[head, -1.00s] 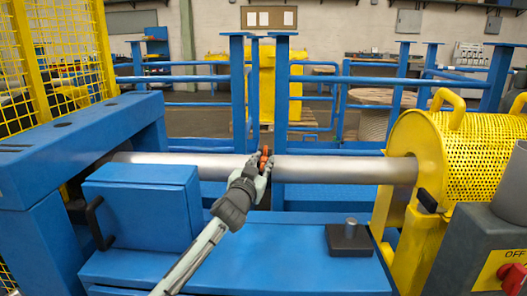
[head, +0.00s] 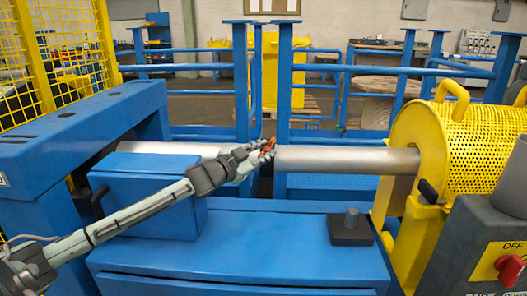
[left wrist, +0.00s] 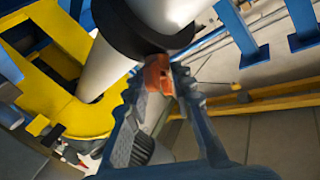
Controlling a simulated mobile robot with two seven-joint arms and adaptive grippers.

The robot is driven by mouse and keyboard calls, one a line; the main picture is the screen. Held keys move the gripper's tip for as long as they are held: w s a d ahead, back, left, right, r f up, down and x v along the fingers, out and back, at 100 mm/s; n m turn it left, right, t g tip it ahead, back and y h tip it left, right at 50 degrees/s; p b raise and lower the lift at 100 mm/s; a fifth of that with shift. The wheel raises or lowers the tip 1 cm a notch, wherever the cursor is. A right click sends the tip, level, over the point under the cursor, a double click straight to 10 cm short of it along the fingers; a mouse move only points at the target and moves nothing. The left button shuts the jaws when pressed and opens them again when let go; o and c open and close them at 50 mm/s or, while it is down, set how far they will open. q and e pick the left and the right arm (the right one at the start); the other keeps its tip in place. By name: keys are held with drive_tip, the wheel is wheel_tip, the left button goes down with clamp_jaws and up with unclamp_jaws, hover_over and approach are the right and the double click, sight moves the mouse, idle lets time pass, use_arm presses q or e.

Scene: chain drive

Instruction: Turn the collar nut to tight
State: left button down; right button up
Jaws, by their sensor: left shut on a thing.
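A silver pipe (head: 345,160) runs left to right across the blue machine. A dark collar nut (left wrist: 128,22) sits around the pipe in the left wrist view, with an orange lug (left wrist: 158,74) sticking out of it. My left gripper (head: 262,150) is at the front of the pipe, near its middle, with the orange lug (head: 268,146) at its fingertips. In the left wrist view the two fingers (left wrist: 159,80) lie on either side of the lug and are shut on it. In the head view the gripper and lug hide most of the collar. My right gripper is not in view.
A yellow perforated guard (head: 470,150) surrounds the pipe's right end. A blue box with a black handle (head: 150,190) stands under my left forearm. A dark block with a knob (head: 351,228) sits on the blue bench, and a red switch (head: 510,270) is at the lower right.

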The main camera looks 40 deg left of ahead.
sight(264, 152)
use_arm(q)
drive_tip(key=c, duration=1.5)
unclamp_jaws()
drive_tip(key=shift+c, duration=0.2)
wheel_tip(264, 152, up, 10)
